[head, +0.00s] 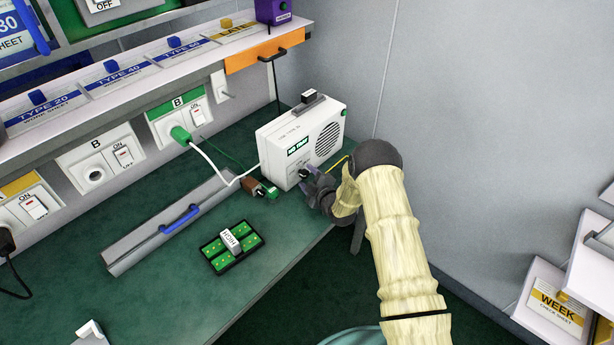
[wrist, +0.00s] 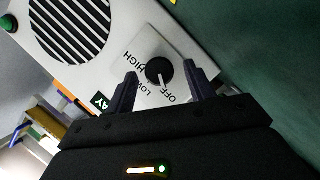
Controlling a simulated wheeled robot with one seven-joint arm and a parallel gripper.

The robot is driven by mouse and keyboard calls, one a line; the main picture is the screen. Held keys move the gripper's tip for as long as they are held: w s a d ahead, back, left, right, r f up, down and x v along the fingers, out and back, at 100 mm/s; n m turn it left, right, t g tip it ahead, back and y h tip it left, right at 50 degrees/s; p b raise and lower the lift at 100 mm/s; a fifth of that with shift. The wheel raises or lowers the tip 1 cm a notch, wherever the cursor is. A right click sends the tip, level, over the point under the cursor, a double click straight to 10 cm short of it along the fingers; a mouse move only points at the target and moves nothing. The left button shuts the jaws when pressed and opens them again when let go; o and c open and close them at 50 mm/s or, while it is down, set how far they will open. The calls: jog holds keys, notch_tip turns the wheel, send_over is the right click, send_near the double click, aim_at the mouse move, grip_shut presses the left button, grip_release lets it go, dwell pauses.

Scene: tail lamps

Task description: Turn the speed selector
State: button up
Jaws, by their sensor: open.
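The speed selector is a round black knob (wrist: 160,71) on a white plate marked OFF, LOW and HIGH. It sits on the front of a white box (head: 278,150) with a round speaker-like grille. In the wrist view a white mark on the knob points down toward the lettering, near OFF and LOW; I cannot tell exactly which. My gripper (head: 314,182) is in front of the box. In the wrist view its dark fingers (wrist: 162,90) are open, one on each side of the knob, with gaps showing. Contact cannot be seen.
A brown and green plug (head: 264,190) and cable lie left of the box. A green board (head: 220,258) with a block marked HIGH lies nearer on the green bench (head: 170,290). A shelf with labelled slots runs behind. A grey wall stands at right.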

jog(key=shift+w+a+f, duration=0.15)
jog(key=shift+w+a, duration=0.15)
jog(key=shift+w, duration=0.15)
jog(key=c, duration=1)
